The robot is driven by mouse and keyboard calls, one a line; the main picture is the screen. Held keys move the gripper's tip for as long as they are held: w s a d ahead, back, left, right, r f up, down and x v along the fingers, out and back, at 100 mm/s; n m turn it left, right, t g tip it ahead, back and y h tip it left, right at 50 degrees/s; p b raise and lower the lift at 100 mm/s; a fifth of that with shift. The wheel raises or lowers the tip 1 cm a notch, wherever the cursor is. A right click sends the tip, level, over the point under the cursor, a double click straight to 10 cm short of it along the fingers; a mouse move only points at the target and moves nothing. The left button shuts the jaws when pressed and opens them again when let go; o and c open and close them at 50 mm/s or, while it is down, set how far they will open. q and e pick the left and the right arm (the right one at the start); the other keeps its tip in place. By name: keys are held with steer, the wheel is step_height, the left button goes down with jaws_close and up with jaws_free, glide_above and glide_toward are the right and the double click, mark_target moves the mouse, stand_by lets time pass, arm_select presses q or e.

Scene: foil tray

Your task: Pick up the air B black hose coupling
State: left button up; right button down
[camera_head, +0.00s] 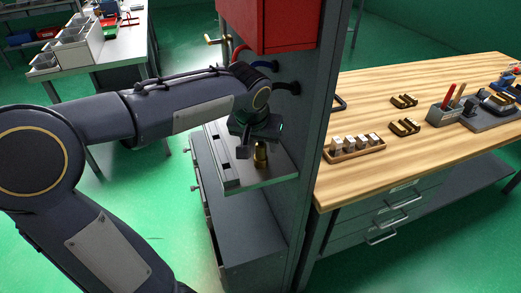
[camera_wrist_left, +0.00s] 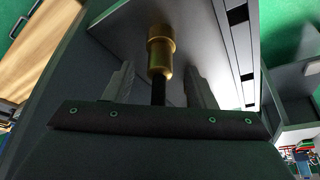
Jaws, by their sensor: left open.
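A brass coupling (camera_head: 261,155) stands upright on the small grey shelf (camera_head: 272,180) of the cabinet in the head view. In the left wrist view the brass coupling (camera_wrist_left: 160,48) has a black hose end attached (camera_wrist_left: 159,90). My left gripper (camera_head: 253,148) is just above the shelf, at the coupling. In the left wrist view my left gripper (camera_wrist_left: 159,76) is open, with one finger on each side of the coupling and hose end. Gaps show on both sides, and I see no contact. My right gripper is not in view.
Red, blue and black hose stubs (camera_head: 289,88) stick out of the grey cabinet panel (camera_head: 318,140) beside my left arm, below a red box (camera_head: 265,25). A slotted rail (camera_head: 220,155) lies along the shelf's left side. A wooden workbench (camera_head: 370,170) with several items stands right.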

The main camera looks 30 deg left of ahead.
arm_select(q)
steer(key=shift+x, duration=1.15)
steer(key=shift+w+f, duration=0.15)
steer(key=shift+f, duration=0.1)
jaws_close()
steer(key=shift+r, duration=0.15)
steer(key=shift+r, duration=0.25)
step_height(320, 180, up, 2)
steer(key=shift+r, duration=0.1)
steer(key=s+a+r, duration=0.5)
steer(key=a+r, duration=0.5)
steer(key=a, duration=0.3)
steer(key=shift+s, duration=0.15)
